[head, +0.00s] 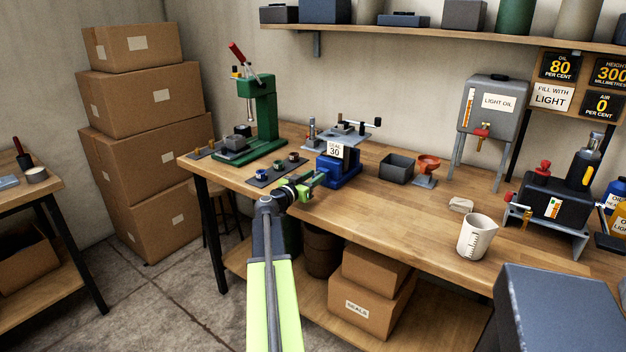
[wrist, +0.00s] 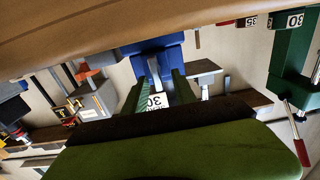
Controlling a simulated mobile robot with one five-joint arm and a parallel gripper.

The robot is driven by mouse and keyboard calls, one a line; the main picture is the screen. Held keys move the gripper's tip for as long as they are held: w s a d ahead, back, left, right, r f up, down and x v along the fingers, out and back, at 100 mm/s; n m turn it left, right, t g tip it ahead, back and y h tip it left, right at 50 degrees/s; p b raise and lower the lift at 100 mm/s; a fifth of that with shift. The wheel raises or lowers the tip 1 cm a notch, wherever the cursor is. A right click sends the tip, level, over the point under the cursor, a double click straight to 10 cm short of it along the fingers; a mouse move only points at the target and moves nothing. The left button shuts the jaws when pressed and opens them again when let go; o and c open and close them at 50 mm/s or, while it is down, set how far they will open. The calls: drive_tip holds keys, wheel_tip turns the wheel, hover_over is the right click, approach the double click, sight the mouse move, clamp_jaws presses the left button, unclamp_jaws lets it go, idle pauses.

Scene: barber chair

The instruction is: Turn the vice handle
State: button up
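The blue vice (head: 340,173) stands at the bench's front edge, left of centre, with a white "SEAL 30" label (head: 335,151). Grey metal parts and a rod with a dark knob (head: 378,122) show above and behind it; I cannot tell which bar is the vice handle. My gripper (head: 318,178) is at the front left of the vice, its green fingers pointing at it. In the wrist view, which is upside down, the fingers (wrist: 158,92) are apart. The blue vice (wrist: 158,52) and a narrow grey bar (wrist: 153,76) appear between or beyond them. I see no contact.
A green press (head: 262,115) and a dark strip with small seals (head: 277,171) stand left of the vice. A measuring cup (head: 477,237) is farther right.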

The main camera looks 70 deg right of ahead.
drive_tip(key=shift+d, duration=0.1)
clamp_jaws()
